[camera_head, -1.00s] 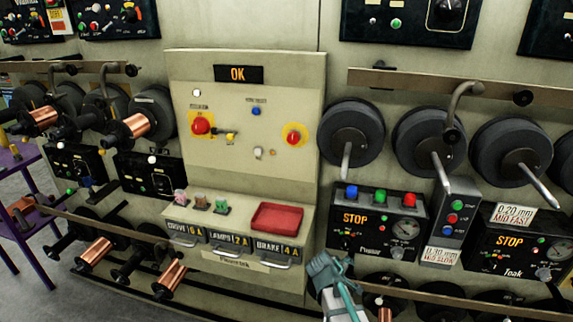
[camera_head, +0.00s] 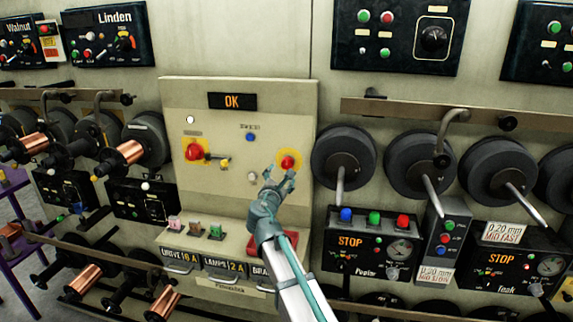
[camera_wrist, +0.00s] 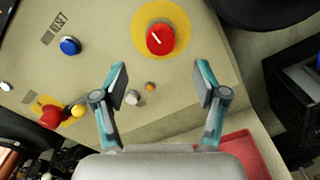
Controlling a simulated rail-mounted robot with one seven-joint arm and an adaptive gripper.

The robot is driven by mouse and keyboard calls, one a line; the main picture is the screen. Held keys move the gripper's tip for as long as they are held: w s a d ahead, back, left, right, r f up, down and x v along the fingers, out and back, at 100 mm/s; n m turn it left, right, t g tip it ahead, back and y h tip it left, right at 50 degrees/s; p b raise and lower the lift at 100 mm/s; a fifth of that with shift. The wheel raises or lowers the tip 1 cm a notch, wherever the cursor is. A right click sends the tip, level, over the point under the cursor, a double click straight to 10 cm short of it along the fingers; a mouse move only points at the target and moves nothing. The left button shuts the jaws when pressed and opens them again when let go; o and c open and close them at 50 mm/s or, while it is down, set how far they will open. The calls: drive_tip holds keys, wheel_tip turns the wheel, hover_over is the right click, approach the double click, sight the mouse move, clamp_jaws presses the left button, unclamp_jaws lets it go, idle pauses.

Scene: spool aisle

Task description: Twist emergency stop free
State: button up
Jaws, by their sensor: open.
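The emergency stop is a red mushroom button (camera_head: 288,162) on a yellow disc, at the right of the beige panel (camera_head: 240,110). In the wrist view the red button (camera_wrist: 160,39) has a white line on its face and sits beyond my fingertips, centred between them. My gripper (camera_head: 279,177) is open and empty, just below the button in the head view. In the wrist view its two fingers (camera_wrist: 160,78) stand wide apart and appear clear of the button. The disc's lower edge is partly covered by my fingers in the head view.
A red rotary switch (camera_head: 194,152) on yellow with a yellow-tipped lever, a blue button (camera_head: 250,137) and a pale knob (camera_head: 252,176) share the panel. A red tray (camera_head: 256,243) lies on the ledge below. Large grey spools (camera_head: 343,157) stand close at the right.

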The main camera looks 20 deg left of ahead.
sight(287, 165)
drive_tip(key=w+p, duration=0.1)
drive_tip(key=w, duration=0.2)
drive_tip(key=w+a+p, duration=0.1)
drive_tip(key=w, duration=0.2)
drive_tip(key=w+p, duration=0.1)
drive_tip(key=w, duration=0.2)
drive_tip(key=shift+w+a, duration=0.3)
drive_tip(key=shift+w, duration=0.05)
drive_tip(key=shift+f, duration=0.1)
drive_tip(key=c, duration=1.2)
